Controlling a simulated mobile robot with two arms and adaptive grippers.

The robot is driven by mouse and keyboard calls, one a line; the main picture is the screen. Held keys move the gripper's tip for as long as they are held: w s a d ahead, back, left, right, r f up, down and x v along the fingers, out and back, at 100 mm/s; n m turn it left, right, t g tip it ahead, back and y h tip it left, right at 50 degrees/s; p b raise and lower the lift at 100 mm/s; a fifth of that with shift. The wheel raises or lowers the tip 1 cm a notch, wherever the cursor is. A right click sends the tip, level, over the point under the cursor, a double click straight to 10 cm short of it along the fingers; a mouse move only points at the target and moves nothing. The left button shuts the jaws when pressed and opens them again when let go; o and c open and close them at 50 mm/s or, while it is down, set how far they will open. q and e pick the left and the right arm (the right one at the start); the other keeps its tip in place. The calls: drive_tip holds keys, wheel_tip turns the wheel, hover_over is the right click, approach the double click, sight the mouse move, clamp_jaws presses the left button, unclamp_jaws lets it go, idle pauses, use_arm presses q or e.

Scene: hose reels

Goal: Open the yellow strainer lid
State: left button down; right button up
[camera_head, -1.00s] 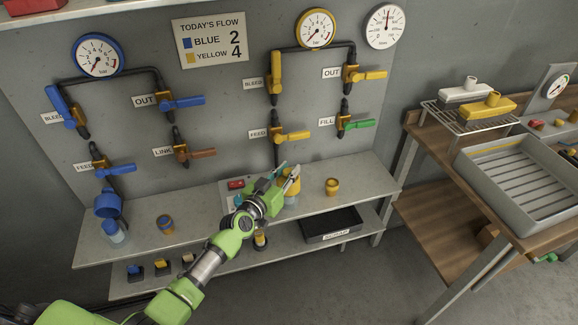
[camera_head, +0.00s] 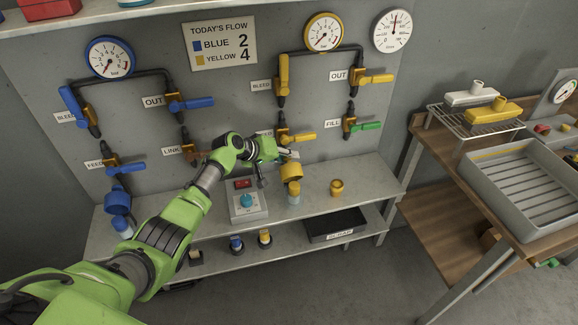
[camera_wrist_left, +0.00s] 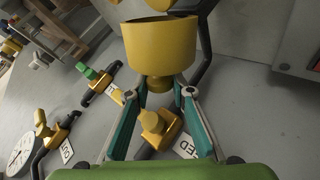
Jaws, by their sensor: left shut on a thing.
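The yellow strainer (camera_head: 291,173) hangs below the yellow feed valve (camera_head: 297,137), with a pale clear bowl (camera_head: 294,194) under it. My left gripper (camera_head: 290,155) is at the strainer's top, close below the valve. In the left wrist view the strainer (camera_wrist_left: 160,48) is a wide yellow cup shape with a narrower neck. The fingertips (camera_wrist_left: 163,92) are on both sides of that neck, shut on it. I cannot tell where lid and body part. The yellow valve handle (camera_wrist_left: 158,125) lies between the fingers, nearer the palm. My right gripper is not in view.
A blue strainer (camera_head: 118,203) hangs at the left. A grey box with a teal knob (camera_head: 247,203) and a small yellow fitting (camera_head: 337,187) stand on the shelf. Pipes and valve handles crowd the wall around the gripper. A black scrap tray (camera_head: 335,226) is below.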

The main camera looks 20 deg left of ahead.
use_arm(q)
drive_tip(key=shift+w+a+f+n+g+h+b, duration=0.2)
drive_tip(key=shift+w+f+n+g+b, duration=0.15)
drive_tip(key=shift+b, duration=0.5)
drive_tip(key=shift+w+a+f+n+g+h+b, duration=0.2)
drive_tip(key=shift+g+b, duration=0.25)
drive_tip(key=shift+b, duration=0.4)
drive_tip(key=shift+r, duration=0.1)
drive_tip(key=c, duration=1.8)
unclamp_jaws()
drive_tip(key=v, duration=1.2)
